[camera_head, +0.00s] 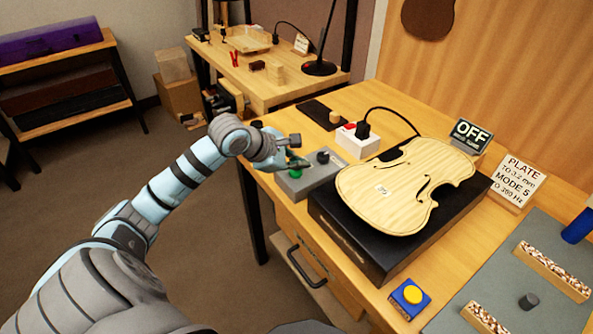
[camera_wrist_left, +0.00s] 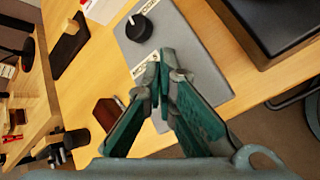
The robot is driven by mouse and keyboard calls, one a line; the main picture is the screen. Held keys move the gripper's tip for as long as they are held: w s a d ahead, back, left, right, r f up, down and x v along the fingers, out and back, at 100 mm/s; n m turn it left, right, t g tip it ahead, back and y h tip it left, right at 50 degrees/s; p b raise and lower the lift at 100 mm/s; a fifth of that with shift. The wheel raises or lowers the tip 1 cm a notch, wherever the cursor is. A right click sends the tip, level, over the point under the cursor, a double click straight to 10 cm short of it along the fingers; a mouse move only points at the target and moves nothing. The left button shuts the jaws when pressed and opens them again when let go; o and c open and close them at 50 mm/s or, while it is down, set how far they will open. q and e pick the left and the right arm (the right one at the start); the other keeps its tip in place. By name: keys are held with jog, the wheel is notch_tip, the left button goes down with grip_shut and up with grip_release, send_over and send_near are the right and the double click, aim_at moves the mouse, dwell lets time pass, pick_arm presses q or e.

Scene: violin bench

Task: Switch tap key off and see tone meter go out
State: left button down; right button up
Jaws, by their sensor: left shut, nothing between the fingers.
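A grey control box (camera_head: 318,178) with a black knob (camera_head: 323,156) lies on the bench, left of the black stand. The dark meter display (camera_head: 471,135) reads OFF. My right gripper is out of view.
A violin plate (camera_head: 405,185) lies on the black stand (camera_head: 345,238). A white power strip (camera_head: 357,141) with a red switch and black plug stands behind the box. A blue block with a yellow button (camera_head: 411,297) sits at the front edge. A drawer handle (camera_head: 305,268) juts out below.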

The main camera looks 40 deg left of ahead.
aim_at(297, 173)
pick_arm(q)
jog(key=shift+r, duration=0.1)
notch_tip(297, 173, up, 6)
jog(key=p, duration=0.4)
